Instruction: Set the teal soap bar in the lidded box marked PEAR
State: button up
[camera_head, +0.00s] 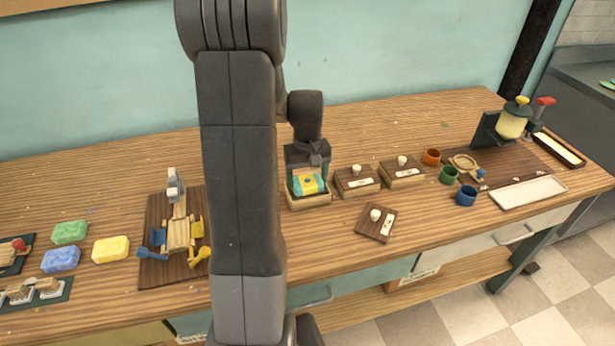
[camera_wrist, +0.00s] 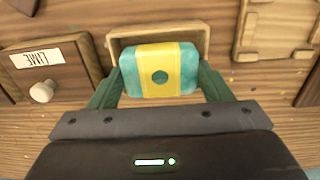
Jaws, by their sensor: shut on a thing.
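The teal soap bar (camera_head: 308,184) has a yellow band with a round teal mark. My gripper (camera_wrist: 158,84) is shut on the soap bar (camera_wrist: 160,76) by its two ends. The bar is over the mouth of an open wooden box (camera_head: 310,201), whose rim shows behind the bar in the wrist view (camera_wrist: 125,45). I cannot tell whether the bar touches the box floor. No mark on this box is readable. A loose wooden lid (camera_head: 367,227) with a white knob and a label lies in front of the row; its label is too small to read.
Two lidded boxes stand to the right: the nearer (camera_head: 357,182) reads LIME in the wrist view (camera_wrist: 40,57); the farther (camera_head: 403,173) is unreadable. A dark wooden board (camera_head: 155,215) with a stand is left. Green, blue and yellow sponges (camera_head: 111,249) lie farther left. Small cups (camera_head: 466,196) stand right.

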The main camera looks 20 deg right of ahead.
jog(key=shift+f, duration=0.45)
dwell(0.3)
jog(key=o, duration=1.1)
jog(key=shift+o, duration=0.2)
jog(key=shift+r+p, duration=2)
jog(key=shift+r, duration=1.05)
